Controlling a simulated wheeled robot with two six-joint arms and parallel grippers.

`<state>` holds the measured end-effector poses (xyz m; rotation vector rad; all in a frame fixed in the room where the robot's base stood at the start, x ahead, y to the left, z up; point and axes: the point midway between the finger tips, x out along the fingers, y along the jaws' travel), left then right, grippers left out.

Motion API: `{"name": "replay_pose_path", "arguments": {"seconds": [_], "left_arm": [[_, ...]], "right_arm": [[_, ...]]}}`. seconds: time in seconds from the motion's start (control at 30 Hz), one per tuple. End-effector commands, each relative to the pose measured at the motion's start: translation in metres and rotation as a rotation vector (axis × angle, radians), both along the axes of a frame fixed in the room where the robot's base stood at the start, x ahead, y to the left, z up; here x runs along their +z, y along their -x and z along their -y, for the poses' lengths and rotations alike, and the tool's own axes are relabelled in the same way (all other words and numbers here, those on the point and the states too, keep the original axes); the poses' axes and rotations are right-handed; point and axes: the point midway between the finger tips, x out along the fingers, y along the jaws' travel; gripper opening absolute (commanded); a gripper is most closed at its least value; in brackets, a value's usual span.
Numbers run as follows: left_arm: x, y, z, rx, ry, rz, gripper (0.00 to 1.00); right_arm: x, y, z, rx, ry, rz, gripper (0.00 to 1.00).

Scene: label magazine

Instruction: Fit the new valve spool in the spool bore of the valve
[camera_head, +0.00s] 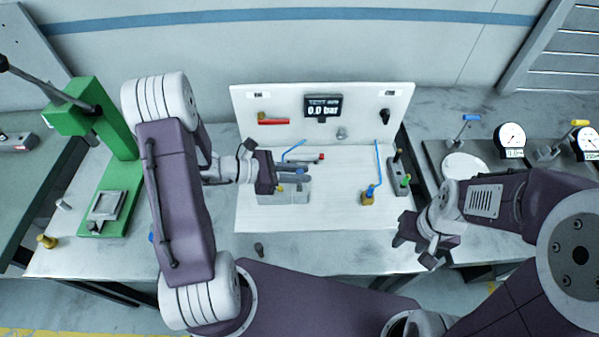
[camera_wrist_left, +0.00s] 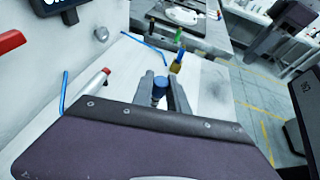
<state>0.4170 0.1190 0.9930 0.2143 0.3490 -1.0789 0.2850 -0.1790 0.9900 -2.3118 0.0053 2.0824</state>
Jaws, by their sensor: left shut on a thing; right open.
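My left gripper (camera_head: 296,173) is shut on a small part with a blue round end (camera_wrist_left: 159,83), which shows between its fingertips in the left wrist view. The fingers hide most of this part, so I cannot tell its full shape. The grey valve block (camera_head: 285,196) lies on the white board just below and in front of the left gripper in the head view, partly covered by it. Whether the held part touches the block or its bore cannot be told. My right gripper (camera_head: 415,247) is open and empty, off the board's front right corner.
A red-tipped rod (camera_wrist_left: 98,82) lies behind the left gripper. A brass fitting (camera_head: 368,198) with a blue top and a grey-green block (camera_head: 398,178) stand at the right. An upright panel (camera_head: 360,115) with a 0.0 bar display closes the back. A green press (camera_head: 112,150) stands left.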

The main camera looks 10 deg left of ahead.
Motion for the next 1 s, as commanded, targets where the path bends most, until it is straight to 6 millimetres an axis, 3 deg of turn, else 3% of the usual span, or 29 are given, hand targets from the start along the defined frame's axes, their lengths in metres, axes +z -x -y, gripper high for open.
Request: {"name": "replay_pose_path", "arguments": {"seconds": [0.33,0.37,0.4,0.43,0.73,0.87,1.0], "left_arm": [[-0.008,0.000,0.000,0.000,0.000,0.000,0.00],[-0.008,0.000,0.000,0.000,0.000,0.000,0.27],[-0.008,0.000,0.000,0.000,0.000,0.000,0.38],[-0.008,0.000,0.000,0.000,0.000,0.000,0.41],[-0.006,0.000,0.000,0.000,0.000,0.000,0.41],[0.011,0.000,0.000,0.001,0.000,0.000,0.41],[0.017,0.012,-0.029,0.009,-0.002,0.003,0.41]], "right_arm": [[-0.007,0.000,0.000,0.000,0.000,0.000,0.41],[-0.007,0.000,0.000,0.000,0.000,0.000,0.41],[-0.007,0.000,0.000,0.000,0.000,0.000,0.41],[-0.007,0.000,0.000,0.000,0.000,0.000,0.41],[-0.005,0.000,0.000,0.000,0.000,0.000,0.41],[0.010,0.000,0.000,0.000,0.000,0.000,0.41],[0.001,0.000,0.000,0.000,0.000,0.000,0.41]]}}
